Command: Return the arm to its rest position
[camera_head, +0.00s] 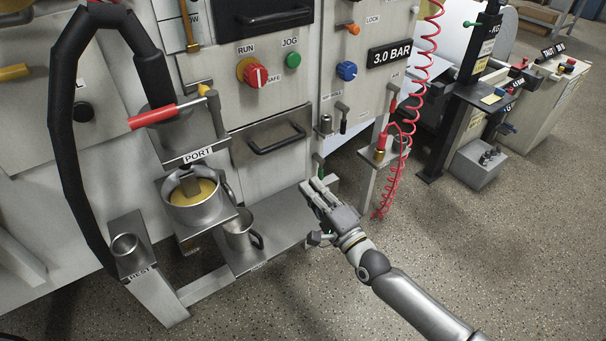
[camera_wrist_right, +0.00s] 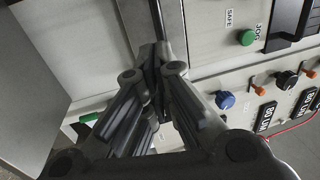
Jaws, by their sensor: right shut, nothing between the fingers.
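My right gripper (camera_head: 316,193) is in the middle of the head view, its arm coming in from the lower right. It is in front of the machine, near the right end of the low grey shelf (camera_head: 285,232). In the right wrist view its fingers (camera_wrist_right: 158,60) are closed together, with nothing seen between them. I cannot tell whether the fingertips touch the shelf. My left gripper does not show in either view.
A metal pot (camera_head: 194,200) with yellow liquid stands under the PORT label. A metal jug (camera_head: 240,232) stands beside it. A black hose (camera_head: 62,130) hangs at left. A red coiled hose (camera_head: 408,110) hangs right of the gripper. The speckled floor (camera_head: 520,240) at right is clear.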

